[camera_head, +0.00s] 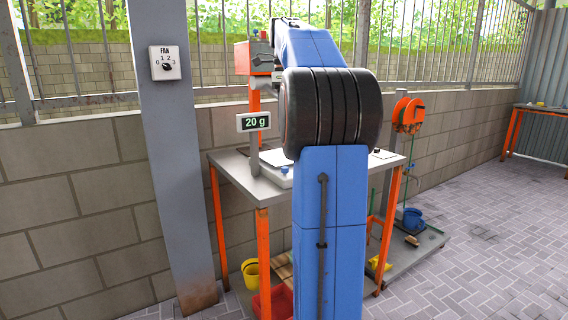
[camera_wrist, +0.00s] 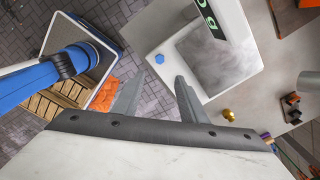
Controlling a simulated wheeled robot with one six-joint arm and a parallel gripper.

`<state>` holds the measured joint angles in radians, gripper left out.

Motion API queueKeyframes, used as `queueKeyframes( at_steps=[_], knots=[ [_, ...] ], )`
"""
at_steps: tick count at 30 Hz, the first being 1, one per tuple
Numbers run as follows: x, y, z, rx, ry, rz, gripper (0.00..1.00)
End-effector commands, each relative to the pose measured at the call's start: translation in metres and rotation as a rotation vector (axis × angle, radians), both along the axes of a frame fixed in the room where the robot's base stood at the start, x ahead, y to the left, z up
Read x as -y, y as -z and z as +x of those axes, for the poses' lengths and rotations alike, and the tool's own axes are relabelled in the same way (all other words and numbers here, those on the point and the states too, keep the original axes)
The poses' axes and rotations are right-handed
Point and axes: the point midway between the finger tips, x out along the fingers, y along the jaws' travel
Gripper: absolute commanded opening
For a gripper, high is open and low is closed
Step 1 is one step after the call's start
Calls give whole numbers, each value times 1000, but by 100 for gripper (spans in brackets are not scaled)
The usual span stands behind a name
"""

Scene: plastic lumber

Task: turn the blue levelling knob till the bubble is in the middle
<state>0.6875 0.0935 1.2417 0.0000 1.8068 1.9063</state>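The blue levelling knob (camera_wrist: 159,59) is a small hexagonal head near a corner of the white scale (camera_wrist: 150,76) in the wrist view. It also shows small in the head view (camera_head: 284,169), at the front of the scale on the table. The scale has a grey pan (camera_wrist: 209,57) and a display (camera_head: 253,121) reading 20 g. My gripper (camera_wrist: 161,73) is open and empty. In the wrist view its two fingertips appear on either side of the knob, but I cannot tell how far above it they are. My arm hides the gripper in the head view. I cannot make out the bubble.
A brass weight (camera_wrist: 228,115) and a dark small block (camera_wrist: 291,108) are beside the scale. The grey table (camera_head: 235,180) has orange legs. Below it are a yellow bucket (camera_head: 250,272) and a red crate (camera_head: 283,303). A grey post with a fan dial (camera_head: 165,62) stands left.

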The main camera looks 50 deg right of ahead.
Motion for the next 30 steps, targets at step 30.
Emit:
queueKeyframes(
  at_steps=[30],
  knots=[
    [-1, 139, 0, 1, -2, -1, 39]
  ],
)
